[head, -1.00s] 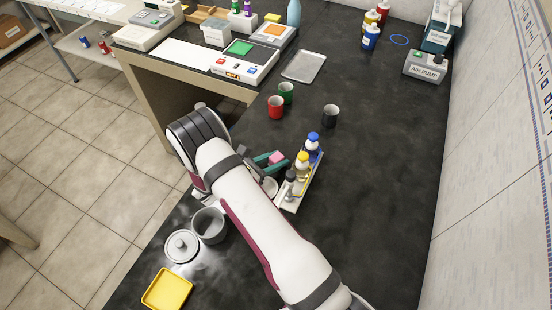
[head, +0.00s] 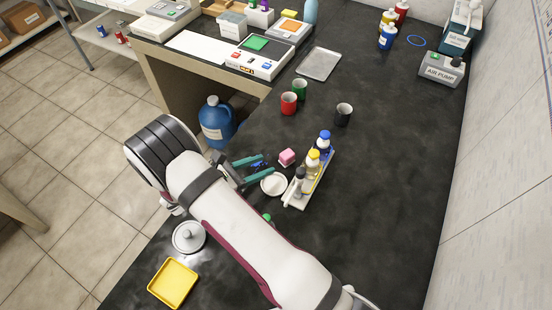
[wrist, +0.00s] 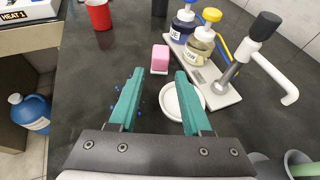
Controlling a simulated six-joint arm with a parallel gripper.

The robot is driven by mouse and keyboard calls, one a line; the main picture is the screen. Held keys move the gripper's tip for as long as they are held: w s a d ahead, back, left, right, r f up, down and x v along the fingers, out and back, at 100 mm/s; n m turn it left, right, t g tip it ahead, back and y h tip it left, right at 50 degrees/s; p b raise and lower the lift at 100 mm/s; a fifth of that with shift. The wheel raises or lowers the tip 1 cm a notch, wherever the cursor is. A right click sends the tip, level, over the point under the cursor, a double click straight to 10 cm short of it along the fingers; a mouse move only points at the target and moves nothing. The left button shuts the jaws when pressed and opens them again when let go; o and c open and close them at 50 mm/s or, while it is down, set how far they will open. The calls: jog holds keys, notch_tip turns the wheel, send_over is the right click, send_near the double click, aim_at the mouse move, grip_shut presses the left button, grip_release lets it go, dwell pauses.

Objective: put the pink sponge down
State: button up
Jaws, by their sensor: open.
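The pink sponge (head: 287,157) is a small pink block on the black bench, left of the bottle rack. It also shows in the wrist view (wrist: 160,59), beyond my fingertips and apart from them. My gripper (head: 257,168) has teal fingers, spread open with nothing between them. In the wrist view the open fingertips (wrist: 159,77) point towards the sponge, with a gap of bare bench before it.
A white round dish (head: 273,184) lies close beside my right finger. A white rack (head: 310,180) with blue- and yellow-capped bottles stands right of the sponge. Red (head: 289,103), green (head: 300,88) and black (head: 343,114) cups stand beyond. Small blue bits (wrist: 122,147) lie near my left finger.

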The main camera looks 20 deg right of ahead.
jog(key=shift+v, duration=0.95)
jog(key=s+d+r+m+g, duration=0.2)
jog(key=r+m, duration=0.1)
jog(key=s+d+r+m+g+y, duration=0.1)
jog(key=s+r+m, duration=0.1)
jog(key=r+m, duration=0.1)
jog(key=s+d+r+m+g, duration=0.2)
jog(key=r+m, duration=0.1)
jog(key=shift+s+d+g+y, duration=0.3)
jog(key=shift+s+y, duration=0.1)
jog(key=s+a+r+m+y, duration=0.2)
jog(key=s+r+m+y, duration=0.2)
jog(key=s+m, duration=0.5)
jog(key=s+a+r+m+y, duration=0.3)
jog(key=s+r+m+y, duration=0.1)
jog(key=s+m+y, duration=0.4)
jog(key=shift+s+a+r+m+y, duration=0.25)
jog(key=shift+s+r+m+y, duration=0.1)
jog(key=shift+s+m, duration=0.7)
jog(key=shift+o, duration=0.3)
